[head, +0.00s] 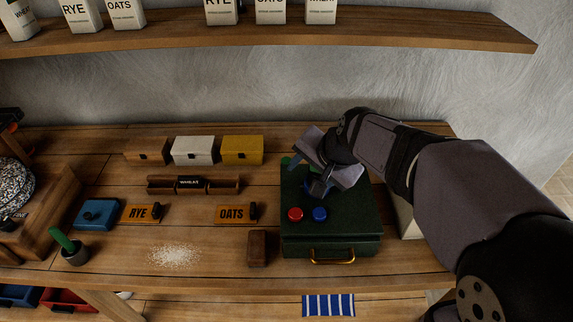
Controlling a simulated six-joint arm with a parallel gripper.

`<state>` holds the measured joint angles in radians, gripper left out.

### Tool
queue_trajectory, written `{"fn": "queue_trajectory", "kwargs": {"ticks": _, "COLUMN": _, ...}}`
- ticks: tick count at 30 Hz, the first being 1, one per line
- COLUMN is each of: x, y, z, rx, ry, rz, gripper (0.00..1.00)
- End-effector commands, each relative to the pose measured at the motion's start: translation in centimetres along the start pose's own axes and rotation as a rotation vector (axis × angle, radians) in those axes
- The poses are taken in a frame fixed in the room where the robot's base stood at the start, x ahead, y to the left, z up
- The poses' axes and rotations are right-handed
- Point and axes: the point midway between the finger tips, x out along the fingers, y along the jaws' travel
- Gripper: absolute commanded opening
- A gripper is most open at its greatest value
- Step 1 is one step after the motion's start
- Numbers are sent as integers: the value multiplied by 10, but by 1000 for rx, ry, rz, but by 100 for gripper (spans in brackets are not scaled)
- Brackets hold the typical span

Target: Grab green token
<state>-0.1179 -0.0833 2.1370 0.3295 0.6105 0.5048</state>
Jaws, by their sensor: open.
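A dark green box (348,230) with a brass handle stands at the right of the bench. A red token (295,214) and a blue token (320,213) lie side by side on its lid. My gripper (319,188) is over the lid, just behind these two tokens, open, with nothing seen between its fingers. A small bright green piece (286,161) shows at the lid's back left, partly hidden by my gripper; I cannot tell if it is the green token. My gripper and arm hide much of the lid's back.
Left of the box are a brown block (258,248), an OATS plate (233,214) and a RYE plate (140,213). Three small chests, including a yellow one (242,150), stand behind. A shelf (270,30) with bags runs above. Bench around the white powder (175,256) is otherwise clear.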

Motion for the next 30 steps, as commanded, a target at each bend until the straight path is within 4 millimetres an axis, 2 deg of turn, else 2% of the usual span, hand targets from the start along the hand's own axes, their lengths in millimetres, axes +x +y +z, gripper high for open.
{"fn": "queue_trajectory", "kwargs": {"ticks": 1, "x": 18, "y": -9, "z": -3, "rx": -40, "ry": 16, "rz": -16, "gripper": 51}}
{"fn": "queue_trajectory", "kwargs": {"ticks": 5, "x": 49, "y": -42, "z": -15, "rx": -147, "ry": 72, "rz": -67, "gripper": 51}}
{"fn": "queue_trajectory", "kwargs": {"ticks": 11, "x": 113, "y": -116, "z": -24, "rx": -359, "ry": 186, "rz": -179, "gripper": 51}}
{"fn": "queue_trajectory", "kwargs": {"ticks": 12, "x": 116, "y": -116, "z": -34, "rx": -389, "ry": 181, "rz": -149, "gripper": 51}}
{"fn": "queue_trajectory", "kwargs": {"ticks": 17, "x": 160, "y": -116, "z": -48, "rx": -524, "ry": 167, "rz": -68, "gripper": 51}}
{"fn": "queue_trajectory", "kwargs": {"ticks": 18, "x": 166, "y": -116, "z": -57, "rx": -540, "ry": 161, "rz": -40, "gripper": 51}}
{"fn": "queue_trajectory", "kwargs": {"ticks": 24, "x": 204, "y": -97, "z": -86, "rx": -617, "ry": 132, "rz": 96, "gripper": 51}}
{"fn": "queue_trajectory", "kwargs": {"ticks": 30, "x": 227, "y": -80, "z": -106, "rx": -661, "ry": 122, "rz": 191, "gripper": 51}}
